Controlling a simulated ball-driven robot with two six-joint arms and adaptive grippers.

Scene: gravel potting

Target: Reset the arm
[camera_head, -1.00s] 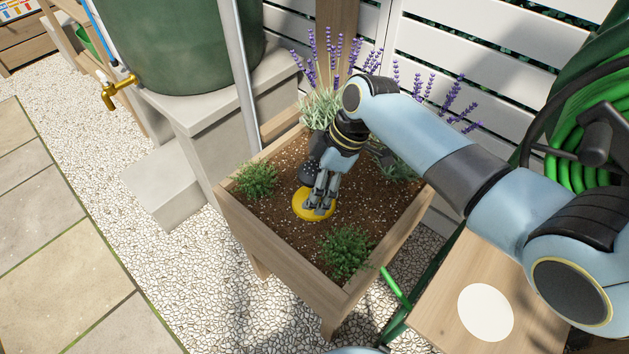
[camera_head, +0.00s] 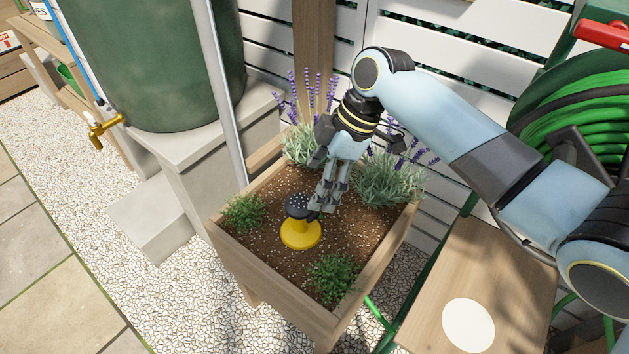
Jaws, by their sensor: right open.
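My right gripper (camera_head: 322,200) is over the soil of the wooden planter, with its fingers pointing down. It is open, and its fingertips are close beside a yellow object with a black perforated top (camera_head: 300,227). The yellow base stands upright on the soil (camera_head: 262,243). I cannot tell whether a fingertip touches the black top. My right arm (camera_head: 437,112) reaches in from the right. My left gripper is not in view.
The wooden planter (camera_head: 270,290) holds green herbs (camera_head: 243,212) and lavender (camera_head: 388,180). A green water barrel with a brass tap (camera_head: 103,128) stands at left. A wooden stand with a white disc (camera_head: 468,325) is at lower right, below a green hose reel (camera_head: 580,125).

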